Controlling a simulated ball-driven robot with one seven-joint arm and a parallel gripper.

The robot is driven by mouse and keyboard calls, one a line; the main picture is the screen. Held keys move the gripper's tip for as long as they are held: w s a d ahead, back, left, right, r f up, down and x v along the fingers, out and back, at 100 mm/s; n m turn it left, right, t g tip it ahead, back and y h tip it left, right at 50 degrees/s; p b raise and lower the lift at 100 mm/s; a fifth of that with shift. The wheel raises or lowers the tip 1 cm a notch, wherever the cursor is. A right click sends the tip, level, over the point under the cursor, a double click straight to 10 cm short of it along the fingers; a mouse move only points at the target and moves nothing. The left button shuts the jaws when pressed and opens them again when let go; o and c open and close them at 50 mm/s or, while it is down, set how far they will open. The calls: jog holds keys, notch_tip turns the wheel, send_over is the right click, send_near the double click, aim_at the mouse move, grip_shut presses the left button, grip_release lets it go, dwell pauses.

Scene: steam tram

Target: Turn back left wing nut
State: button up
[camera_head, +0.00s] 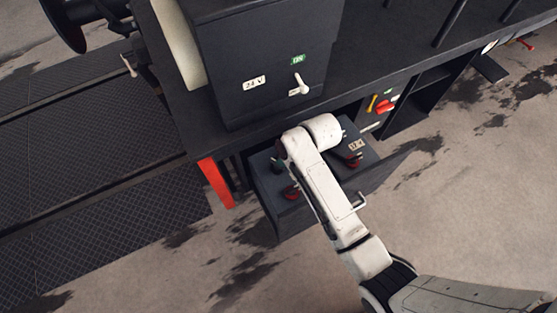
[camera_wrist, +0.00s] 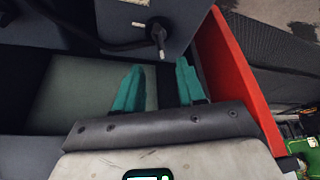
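In the wrist view a small pale metal fitting (camera_wrist: 158,38) stands at the end of a black cable (camera_wrist: 105,44); it may be the left wing nut, but its wings are not clear. My gripper (camera_wrist: 160,76) has two teal fingers spread apart with nothing between them. The fitting is just beyond the fingertips, roughly in line with the gap, and appears apart from them. In the head view my gripper is mostly hidden by my arm; a bit of teal (camera_head: 277,164) shows at the left in the open dark box (camera_head: 296,222) under the tram's edge.
A red post (camera_wrist: 228,75) stands close to the right finger; it also shows in the head view (camera_head: 216,182). Red caps (camera_head: 291,192) sit in the box. A red switch (camera_head: 385,106) is at the right. The overhanging deck (camera_head: 390,62) is above. Open floor (camera_head: 440,190) lies right.

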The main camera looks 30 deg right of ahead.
jog(key=x, duration=0.8)
jog(key=shift+w+f+b, duration=0.1)
jog(key=shift+b, duration=0.2)
grip_shut()
